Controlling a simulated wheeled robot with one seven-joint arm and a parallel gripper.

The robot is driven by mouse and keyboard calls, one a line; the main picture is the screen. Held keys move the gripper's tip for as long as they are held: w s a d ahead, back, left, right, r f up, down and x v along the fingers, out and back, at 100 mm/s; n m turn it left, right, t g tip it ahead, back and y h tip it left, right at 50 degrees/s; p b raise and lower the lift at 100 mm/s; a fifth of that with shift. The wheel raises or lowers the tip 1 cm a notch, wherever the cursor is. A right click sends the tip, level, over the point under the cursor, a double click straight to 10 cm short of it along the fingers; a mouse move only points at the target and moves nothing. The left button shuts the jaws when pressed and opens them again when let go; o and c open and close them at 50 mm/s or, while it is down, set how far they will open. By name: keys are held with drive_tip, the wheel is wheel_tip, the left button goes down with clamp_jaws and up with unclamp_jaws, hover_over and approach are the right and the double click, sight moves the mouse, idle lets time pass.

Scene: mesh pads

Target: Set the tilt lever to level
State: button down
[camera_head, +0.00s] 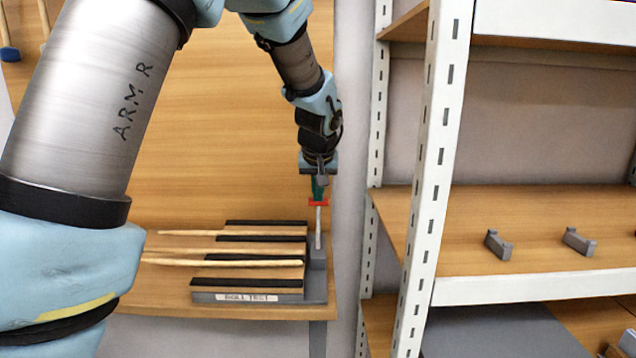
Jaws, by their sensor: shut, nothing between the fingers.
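The tilt lever (318,228) is a thin pale rod at the right side of the roll test fixture (317,285). It looks close to upright, with a red crosspiece (320,202) at its upper end. My gripper (318,192) points down right at the top of the lever, with dark green fingers at the red crosspiece. It is shut with nothing held. Whether the fingers touch the lever or are just behind or above it, I cannot tell. The fixture has dark strips on its bed and a label (248,297) reading "ROLL TEST".
Several pale wooden sticks (220,263) lie across the fixture's strips and stick out left. The fixture stands on a wooden surface (170,290) before a wooden board (200,130). A white metal shelf upright (430,170) stands to the right; its shelf holds two grey brackets (497,244).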

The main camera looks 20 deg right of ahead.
drive_tip(key=shift+w+d+r+g+y+p, duration=0.2)
drive_tip(key=shift+w+g+y+p, duration=0.3)
drive_tip(key=shift+p, duration=0.55)
drive_tip(key=shift+w+d+f+p, duration=0.2)
drive_tip(key=shift+w+f+p, duration=0.2)
drive_tip(key=shift+f+p, duration=0.1)
drive_tip(key=shift+r, duration=0.1)
